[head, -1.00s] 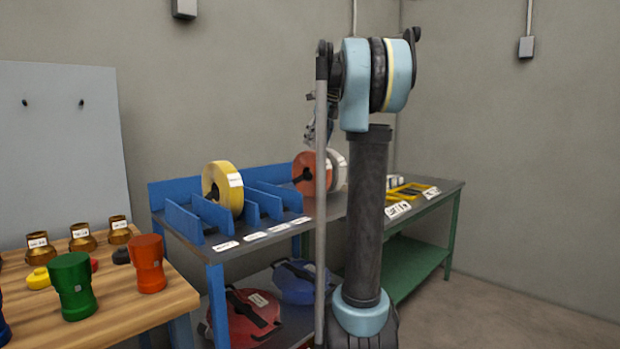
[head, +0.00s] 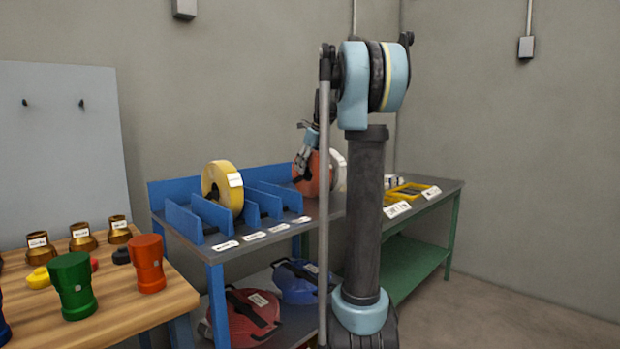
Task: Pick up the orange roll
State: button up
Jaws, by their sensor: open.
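The orange roll (head: 314,176) stands upright on the blue-divided rack, partly hidden behind my arm. A white roll (head: 339,170) stands just to its right. My gripper (head: 300,166) is open, with its fingers pointing down, at the upper left edge of the orange roll in the picture. I cannot tell whether the fingers touch the roll or are in front of it. A yellow roll (head: 221,188) stands upright in a slot farther left.
Blue dividers (head: 214,216) split the rack (head: 262,236) into slots. Red (head: 242,318) and blue (head: 298,281) cases lie on the lower shelf. A green table (head: 425,250) with yellow trays stands at right. A wooden bench (head: 130,308) with colored fittings is at left.

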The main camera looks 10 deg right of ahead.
jog(key=shift+f, duration=0.15)
grip_shut()
jog(key=shift+w, duration=0.1)
